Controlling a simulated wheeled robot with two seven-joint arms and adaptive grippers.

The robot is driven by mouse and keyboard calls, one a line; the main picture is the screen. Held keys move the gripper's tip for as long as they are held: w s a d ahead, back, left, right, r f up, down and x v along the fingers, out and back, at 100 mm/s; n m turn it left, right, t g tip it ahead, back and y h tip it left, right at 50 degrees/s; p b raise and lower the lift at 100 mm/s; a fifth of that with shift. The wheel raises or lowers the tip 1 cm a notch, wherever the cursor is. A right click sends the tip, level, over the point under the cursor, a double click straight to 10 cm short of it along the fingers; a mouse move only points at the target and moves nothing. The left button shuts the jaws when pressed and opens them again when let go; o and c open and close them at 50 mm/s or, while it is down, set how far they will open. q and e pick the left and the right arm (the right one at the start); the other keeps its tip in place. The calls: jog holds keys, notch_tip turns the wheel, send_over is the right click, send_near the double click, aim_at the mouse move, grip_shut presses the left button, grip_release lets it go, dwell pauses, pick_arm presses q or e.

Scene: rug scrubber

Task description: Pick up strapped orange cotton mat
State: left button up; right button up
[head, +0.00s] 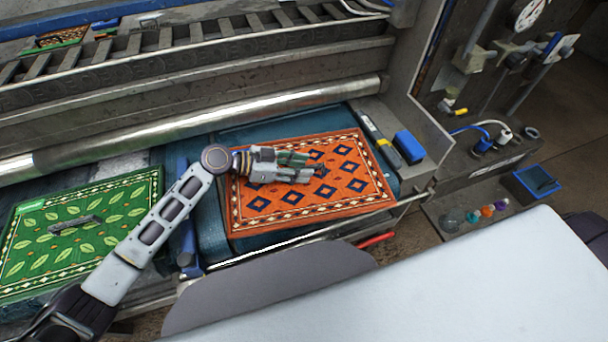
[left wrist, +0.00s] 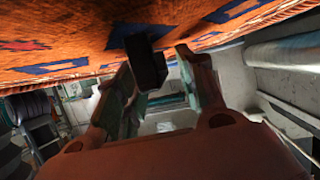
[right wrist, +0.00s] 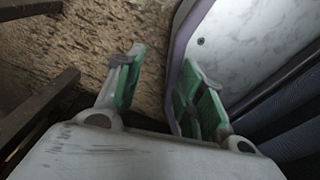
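The orange mat (head: 345,205) with dark blue diamonds and a pale patterned border lies flat on the dark blue bed of the machine. My left gripper (head: 308,168) is over its middle. In the left wrist view the orange surface of the mat (left wrist: 60,45) fills the top. A dark block, seemingly the mat's strap or handle (left wrist: 146,62), stands out between the parted fingers of the left gripper (left wrist: 158,85); I cannot tell whether they touch it. My right gripper (right wrist: 163,85) is open and empty, beside a pale panel, and is outside the head view.
A green leaf-patterned mat (head: 75,250) with a grey handle (head: 75,225) lies at the left. A metal roller (head: 210,120) runs behind the mats. A blue block (head: 409,147) sits right of the orange mat. A white surface (head: 450,280) fills the lower right.

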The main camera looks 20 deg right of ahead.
jog(key=shift+d, duration=0.15)
pick_arm(q)
jog(key=shift+c, duration=0.5)
grip_shut()
pick_arm(e)
jog(key=shift+s+d, duration=0.2)
jog(key=shift+d, duration=0.55)
jog(key=shift+a, duration=0.1)
